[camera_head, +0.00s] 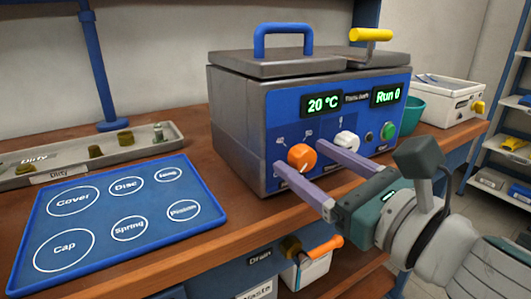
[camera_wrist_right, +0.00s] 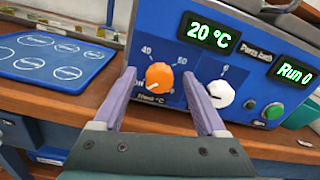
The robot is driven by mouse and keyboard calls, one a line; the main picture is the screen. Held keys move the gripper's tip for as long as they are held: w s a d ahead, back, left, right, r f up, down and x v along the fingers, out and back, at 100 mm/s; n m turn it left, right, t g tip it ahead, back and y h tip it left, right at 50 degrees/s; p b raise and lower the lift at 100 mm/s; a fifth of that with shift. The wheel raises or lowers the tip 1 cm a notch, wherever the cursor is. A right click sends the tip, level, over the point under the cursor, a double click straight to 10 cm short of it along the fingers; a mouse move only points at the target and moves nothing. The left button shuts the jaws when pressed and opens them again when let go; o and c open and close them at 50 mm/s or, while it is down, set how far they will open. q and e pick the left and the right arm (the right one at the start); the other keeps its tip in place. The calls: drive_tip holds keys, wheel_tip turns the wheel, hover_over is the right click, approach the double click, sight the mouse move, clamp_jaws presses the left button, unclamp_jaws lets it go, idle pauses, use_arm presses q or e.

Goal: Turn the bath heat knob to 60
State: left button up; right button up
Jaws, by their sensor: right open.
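The bath heat knob (camera_head: 301,157) is an orange dial on the blue front panel of the grey heated bath (camera_head: 235,130). In the right wrist view the orange knob (camera_wrist_right: 159,76) has marks 40 and 60 above it, and its light pointer is turned to the lower left. The display (camera_head: 323,104) reads 20 °C. My right gripper (camera_head: 307,160) is open, its two purple fingers reaching toward the panel on either side of the knob. In the wrist view the knob shows between the fingers (camera_wrist_right: 160,85), with nothing held. My left gripper is not in view.
A white knob (camera_head: 347,143), a green button (camera_head: 388,131) and a Run 0 display (camera_head: 388,96) are right of the orange knob. A blue labelled mat (camera_head: 100,221) and a grey tray (camera_head: 50,170) lie left. A teal bowl (camera_head: 411,112) stands right.

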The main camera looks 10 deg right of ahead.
drive_tip(key=shift+w+a, duration=0.1)
drive_tip(key=shift+w, duration=0.05)
drive_tip(key=shift+c, duration=0.2)
clamp_jaws()
idle(0.4)
